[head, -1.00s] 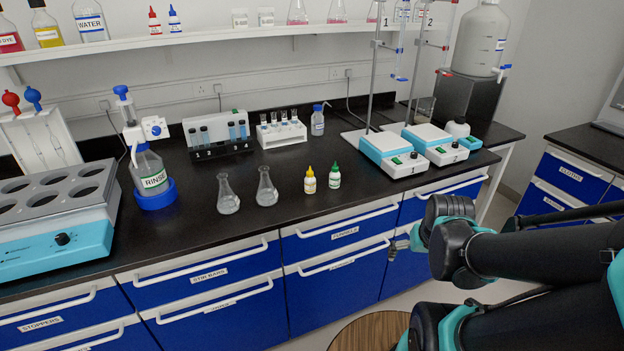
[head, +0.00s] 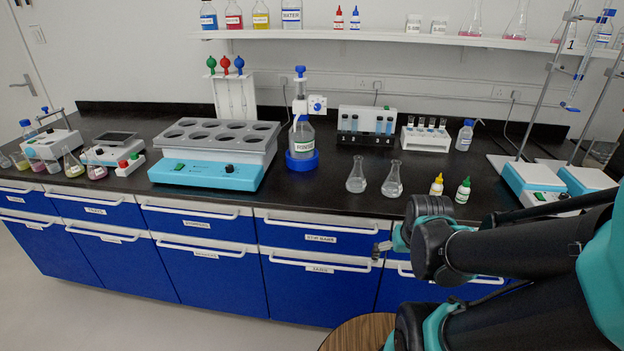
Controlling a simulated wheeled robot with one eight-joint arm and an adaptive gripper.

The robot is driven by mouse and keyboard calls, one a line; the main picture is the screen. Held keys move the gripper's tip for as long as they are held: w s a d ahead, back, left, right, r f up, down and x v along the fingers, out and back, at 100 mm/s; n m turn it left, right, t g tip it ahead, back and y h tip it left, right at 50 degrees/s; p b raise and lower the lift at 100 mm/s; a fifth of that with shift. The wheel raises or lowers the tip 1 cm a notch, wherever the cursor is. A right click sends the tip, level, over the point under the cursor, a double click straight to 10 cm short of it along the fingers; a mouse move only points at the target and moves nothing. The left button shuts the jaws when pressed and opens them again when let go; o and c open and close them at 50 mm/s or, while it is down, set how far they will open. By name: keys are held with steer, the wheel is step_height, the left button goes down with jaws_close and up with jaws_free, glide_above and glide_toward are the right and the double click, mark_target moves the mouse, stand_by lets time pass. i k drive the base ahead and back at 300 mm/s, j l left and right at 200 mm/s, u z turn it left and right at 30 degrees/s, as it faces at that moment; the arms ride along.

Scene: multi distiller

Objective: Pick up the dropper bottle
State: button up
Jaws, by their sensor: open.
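Two small white dropper bottles stand upright near the bench's front edge in the head view: one with a yellow-orange cap (head: 436,185) and one with a green cap (head: 462,190). Two more stand on the wall shelf, one with a red cap (head: 339,19) and one with a blue cap (head: 355,18). The pictures do not single out one of them. My gripper (head: 380,249) is open and empty, in front of the drawer fronts. It appears below and left of the bench bottles and apart from them. Its fingers look very small here.
Two glass flasks (head: 375,180) stand left of the bench bottles. A rinse bottle in a blue ring (head: 302,166) and a teal heating block (head: 205,176) are farther left. Teal-and-white stirrers (head: 535,180) with stands are on the right. A round wooden top (head: 355,335) is below.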

mark_target(463, 193)
steer(key=u, duration=0.15)
steer(key=k+l+z, duration=0.1)
steer(key=z, duration=0.7)
steer(key=l+u, duration=0.1)
steer(key=u, duration=0.4)
steer(key=l+u, duration=0.1)
steer(key=u, duration=0.35)
steer(key=l+u, duration=0.1)
steer(key=u, duration=0.85)
steer(key=k+l+u, duration=0.1)
steer(key=u, duration=0.85)
steer(key=k+l+u, duration=0.1)
steer(key=k+u, duration=0.4)
steer(key=k+z, duration=0.25)
steer(key=z, duration=0.15)
steer(key=k+z, duration=0.55)
steer(key=z, duration=0.25)
